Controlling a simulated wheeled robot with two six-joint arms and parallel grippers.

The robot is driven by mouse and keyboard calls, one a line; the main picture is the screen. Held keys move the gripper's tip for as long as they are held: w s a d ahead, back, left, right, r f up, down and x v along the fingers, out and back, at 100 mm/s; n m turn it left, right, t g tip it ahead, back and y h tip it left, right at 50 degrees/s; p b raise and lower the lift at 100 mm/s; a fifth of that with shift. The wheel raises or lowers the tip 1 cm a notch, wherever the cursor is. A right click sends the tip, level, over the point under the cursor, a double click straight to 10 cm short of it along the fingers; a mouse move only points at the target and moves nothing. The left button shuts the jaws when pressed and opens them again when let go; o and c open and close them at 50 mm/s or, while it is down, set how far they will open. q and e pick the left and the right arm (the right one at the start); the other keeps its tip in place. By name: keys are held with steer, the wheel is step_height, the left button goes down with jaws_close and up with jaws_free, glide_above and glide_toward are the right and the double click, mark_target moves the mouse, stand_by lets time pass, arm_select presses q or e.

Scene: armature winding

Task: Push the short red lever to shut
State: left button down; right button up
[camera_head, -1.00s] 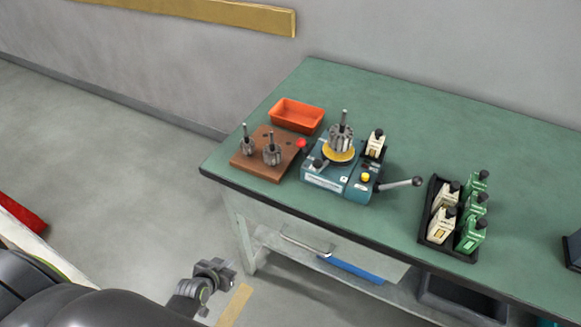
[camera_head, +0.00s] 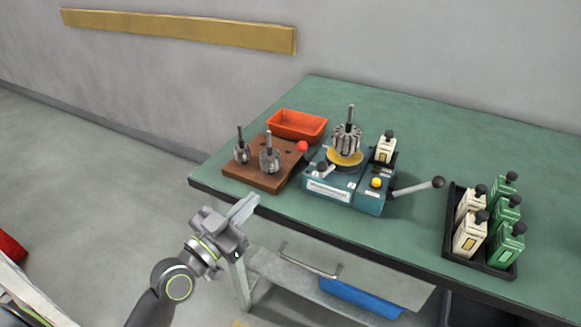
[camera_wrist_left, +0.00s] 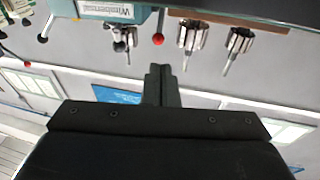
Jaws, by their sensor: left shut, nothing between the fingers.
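The teal winding machine (camera_head: 345,191) stands on the green bench with an armature (camera_head: 346,138) upright on its yellow disc. The short lever's red ball knob (camera_head: 302,147) is at the machine's left side; its stem is mostly hidden in the head view. The red knob also shows near the top of the left wrist view (camera_wrist_left: 158,39). My left gripper (camera_head: 252,203) is shut and empty, in front of the bench's near left edge and apart from the lever. Its closed fingers (camera_wrist_left: 160,75) point toward the knob in the wrist view. My right gripper is out of view.
A brown block (camera_head: 256,182) with two armatures is just left of the lever, with an orange bin (camera_head: 297,125) behind. A long grey lever (camera_head: 415,187) sticks out on the machine's right. A black tray (camera_head: 451,250) holds several white and green items.

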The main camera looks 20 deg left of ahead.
arm_select(q)
steer(key=shift+s+d+r, duration=0.1)
steer(key=shift+r, duration=0.35)
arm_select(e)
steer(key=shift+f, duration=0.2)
arm_select(q)
steer(key=p, duration=0.2)
glide_toward(299, 149)
steer(key=p+x, duration=0.1)
steer(key=x, duration=0.4)
steer(key=shift+w+d+p, duration=0.1)
steer(key=shift+w+p, duration=0.15)
steer(key=shift+p, duration=0.05)
steer(key=shift+w+d, duration=0.2)
steer(key=shift+w, duration=0.45)
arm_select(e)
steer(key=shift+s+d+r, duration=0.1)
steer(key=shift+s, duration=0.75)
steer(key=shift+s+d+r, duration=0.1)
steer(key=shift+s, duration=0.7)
